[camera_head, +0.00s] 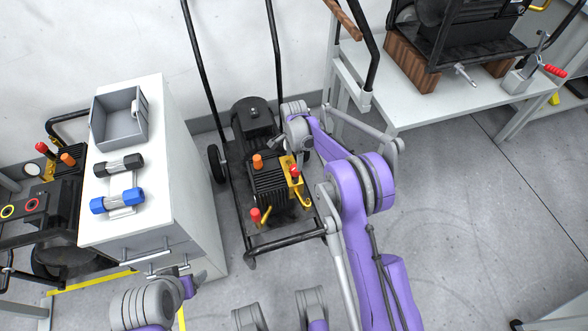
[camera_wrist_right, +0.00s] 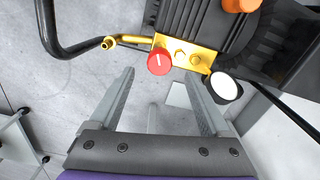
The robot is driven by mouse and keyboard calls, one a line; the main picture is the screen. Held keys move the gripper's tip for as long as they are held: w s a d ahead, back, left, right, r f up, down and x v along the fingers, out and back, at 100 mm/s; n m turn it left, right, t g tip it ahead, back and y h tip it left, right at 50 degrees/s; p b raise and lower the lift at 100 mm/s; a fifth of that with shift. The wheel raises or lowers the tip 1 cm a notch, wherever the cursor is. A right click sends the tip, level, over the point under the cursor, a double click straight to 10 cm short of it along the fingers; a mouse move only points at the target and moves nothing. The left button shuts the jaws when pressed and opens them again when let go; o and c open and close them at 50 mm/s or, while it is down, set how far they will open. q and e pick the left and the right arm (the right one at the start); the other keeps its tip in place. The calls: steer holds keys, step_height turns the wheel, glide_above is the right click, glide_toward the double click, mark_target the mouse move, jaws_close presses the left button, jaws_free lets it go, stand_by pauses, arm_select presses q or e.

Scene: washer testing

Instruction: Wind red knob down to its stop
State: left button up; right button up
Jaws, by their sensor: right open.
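The red knob (camera_head: 294,171) sits on the brass-yellow block (camera_head: 287,160) of the pressure washer in the middle of the head view. In the right wrist view the round red knob (camera_wrist_right: 159,62), with a white mark on its face, lies just beyond the fingertips, roughly midway between them. My right gripper (camera_head: 295,154) is open and empty at the washer, close to the knob; its two spread fingers (camera_wrist_right: 160,76) show in the wrist view. No finger clearly touches the knob. My left gripper (camera_head: 178,272) is at the lower left by the cabinet, its fingers unclear.
A white-faced gauge (camera_wrist_right: 224,87) is near the right-hand finger. The washer's black frame (camera_head: 285,240) and a red-tipped lever (camera_head: 255,215) are close by. A workbench (camera_head: 420,110) stands right.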

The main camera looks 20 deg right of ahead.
mark_target(294, 168)
step_height(294, 168, down, 7)
steer(key=shift+b, duration=0.55)
jaws_close()
